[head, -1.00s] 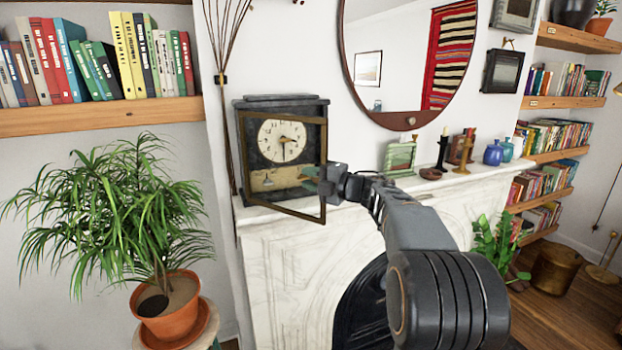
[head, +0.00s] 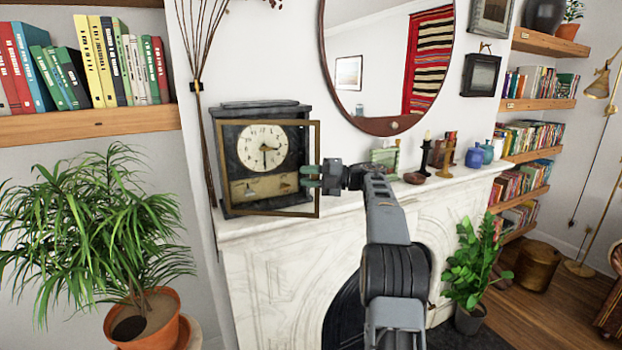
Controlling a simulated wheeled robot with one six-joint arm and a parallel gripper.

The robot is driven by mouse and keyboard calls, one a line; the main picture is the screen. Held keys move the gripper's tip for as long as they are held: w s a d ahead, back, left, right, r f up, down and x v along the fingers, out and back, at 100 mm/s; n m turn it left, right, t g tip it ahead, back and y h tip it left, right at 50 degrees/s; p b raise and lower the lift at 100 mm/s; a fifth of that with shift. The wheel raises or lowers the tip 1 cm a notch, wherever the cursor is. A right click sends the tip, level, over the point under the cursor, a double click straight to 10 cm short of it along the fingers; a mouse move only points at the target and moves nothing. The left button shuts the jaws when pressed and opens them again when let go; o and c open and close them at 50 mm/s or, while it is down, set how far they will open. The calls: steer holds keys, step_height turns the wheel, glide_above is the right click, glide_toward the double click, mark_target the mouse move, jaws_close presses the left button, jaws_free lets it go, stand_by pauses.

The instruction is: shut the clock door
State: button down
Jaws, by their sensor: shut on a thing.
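The clock (head: 263,110) is a dark case with a cream dial, standing at the left end of the mantel. Its glazed door (head: 268,212) has a thin brass-brown frame and stands ajar, its right edge out in front of the case. My gripper (head: 311,178) is shut on the door's right edge, a little below mid-height. The fingertips partly overlap the frame there, so the exact contact is hard to see.
A round mirror (head: 385,60) hangs above. A potted plant (head: 100,240) stands at the left.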

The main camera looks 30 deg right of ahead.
steer(key=shift+w+r, duration=0.1)
steer(key=shift+w, duration=0.05)
steer(key=shift+d, duration=0.1)
stand_by(0.3)
steer(key=c, duration=0.9)
jaws_free()
steer(key=v, duration=1.4)
steer(key=shift+w, duration=0.2)
